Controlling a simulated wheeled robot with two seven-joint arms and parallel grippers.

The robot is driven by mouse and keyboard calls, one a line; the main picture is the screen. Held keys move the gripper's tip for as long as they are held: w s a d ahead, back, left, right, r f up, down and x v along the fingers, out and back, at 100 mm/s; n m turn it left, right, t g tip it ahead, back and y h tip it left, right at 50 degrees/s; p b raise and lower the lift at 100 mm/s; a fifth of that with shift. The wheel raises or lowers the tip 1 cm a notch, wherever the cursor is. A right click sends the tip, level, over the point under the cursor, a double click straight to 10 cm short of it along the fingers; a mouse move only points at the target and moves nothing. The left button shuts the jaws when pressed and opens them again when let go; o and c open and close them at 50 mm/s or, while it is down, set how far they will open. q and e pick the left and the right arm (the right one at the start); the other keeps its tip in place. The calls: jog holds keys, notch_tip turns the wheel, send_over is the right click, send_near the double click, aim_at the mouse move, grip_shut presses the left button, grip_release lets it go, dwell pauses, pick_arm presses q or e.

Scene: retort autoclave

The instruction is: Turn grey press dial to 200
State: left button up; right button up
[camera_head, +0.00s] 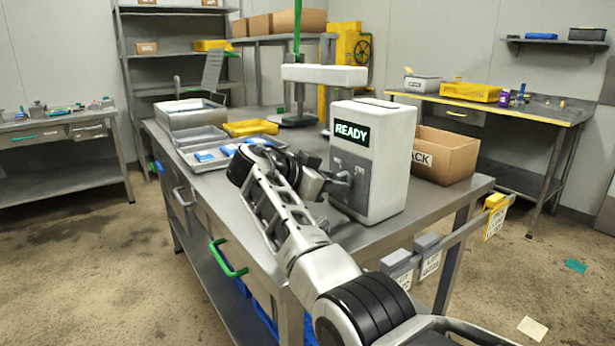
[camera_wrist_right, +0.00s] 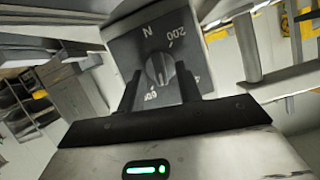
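The white press box (camera_head: 385,160) stands on the metal table, with a lit "READY" display (camera_head: 352,133). On its front is a grey panel (camera_head: 352,172). In the right wrist view the grey dial (camera_wrist_right: 160,68) sits on this panel, with marks reading "N" and "200" and others partly hidden. Which mark the dial points to is hard to tell. My right gripper (camera_head: 338,184) is at the panel. Its two fingers (camera_wrist_right: 160,86) are apart, one on each side of the dial in the picture; contact is not clear. My left gripper is not in view.
A cardboard box (camera_head: 446,154) stands right of the press box. Grey trays (camera_head: 197,137) and a yellow tray (camera_head: 250,128) lie on the table's left part. A stand with a green post (camera_head: 298,95) is behind. Hanging tags (camera_head: 430,262) line the table's right front edge.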

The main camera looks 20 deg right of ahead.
jog(key=v, duration=1.5)
jog(key=shift+a+r, duration=0.1)
